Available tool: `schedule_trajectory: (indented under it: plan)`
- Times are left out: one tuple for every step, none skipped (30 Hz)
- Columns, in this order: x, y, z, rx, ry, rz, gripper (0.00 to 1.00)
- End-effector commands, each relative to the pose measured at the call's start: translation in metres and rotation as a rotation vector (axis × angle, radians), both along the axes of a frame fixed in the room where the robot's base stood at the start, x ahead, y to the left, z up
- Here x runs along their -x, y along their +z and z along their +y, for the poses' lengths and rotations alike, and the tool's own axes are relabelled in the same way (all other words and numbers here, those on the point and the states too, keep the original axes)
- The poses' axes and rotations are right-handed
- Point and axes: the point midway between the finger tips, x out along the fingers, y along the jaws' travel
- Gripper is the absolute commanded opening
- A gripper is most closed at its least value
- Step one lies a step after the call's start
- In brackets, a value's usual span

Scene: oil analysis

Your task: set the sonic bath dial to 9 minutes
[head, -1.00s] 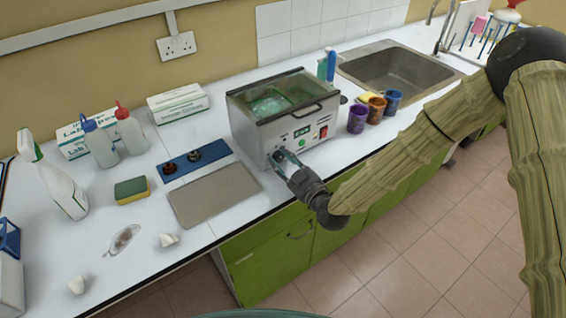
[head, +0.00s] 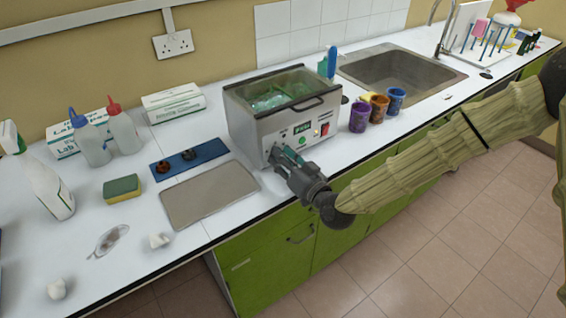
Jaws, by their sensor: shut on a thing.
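The sonic bath (head: 262,126) is a steel box with a clear lid, standing on the white worktop. Its front panel has a small green display (head: 302,128), a red switch (head: 324,129) and a green button. My gripper (head: 282,156) is at the lower left of the front panel, its fingers closed at the dial's place. The dial itself is hidden by the fingers, so its setting cannot be read. The digits on the display are too small to read.
Purple, orange and blue cups (head: 359,117) stand right of the bath, near the sink (head: 400,72). A grey tray (head: 209,194) and a blue mat (head: 170,166) with small dark parts lie to its left. A sponge (head: 122,188) and bottles stand further left.

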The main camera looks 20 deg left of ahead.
Motion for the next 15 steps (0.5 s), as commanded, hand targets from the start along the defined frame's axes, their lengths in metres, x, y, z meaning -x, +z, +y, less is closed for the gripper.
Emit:
schedule_trajectory:
  plan:
    - [0.0006,-0.0027,-0.0003,-0.016,0.0,0.023,0.06]
    - [0.0006,-0.0026,-0.0004,-0.026,0.0,0.035,0.06]
    - [0.0004,-0.0025,-0.0007,-0.038,0.0,0.05,0.06]
    - [0.0004,-0.0025,-0.0007,-0.046,-0.001,0.061,0.06]
    - [0.0003,-0.0025,-0.0008,-0.053,0.0,0.072,0.06]
    - [0.0003,-0.0024,-0.0008,-0.061,0.001,0.082,0.06]
    - [0.0004,-0.0023,-0.0006,-0.067,0.001,0.089,0.06]
    - [0.0004,-0.0022,-0.0005,-0.073,0.001,0.097,0.06]
    - [0.0005,-0.0019,-0.0004,-0.079,0.001,0.104,0.06]
    - [0.0004,-0.0018,-0.0003,-0.082,0.001,0.108,0.06]
    - [0.0005,-0.0016,-0.0003,-0.085,0.001,0.112,0.06]
    - [0.0005,-0.0015,-0.0001,-0.089,0.001,0.117,0.06]
    - [0.0005,-0.0013,-0.0001,-0.091,0.001,0.12,0.06]
    - [0.0005,-0.0013,-0.0001,-0.093,0.001,0.123,0.06]
    - [0.0005,-0.0011,-0.0001,-0.095,0.001,0.125,0.06]
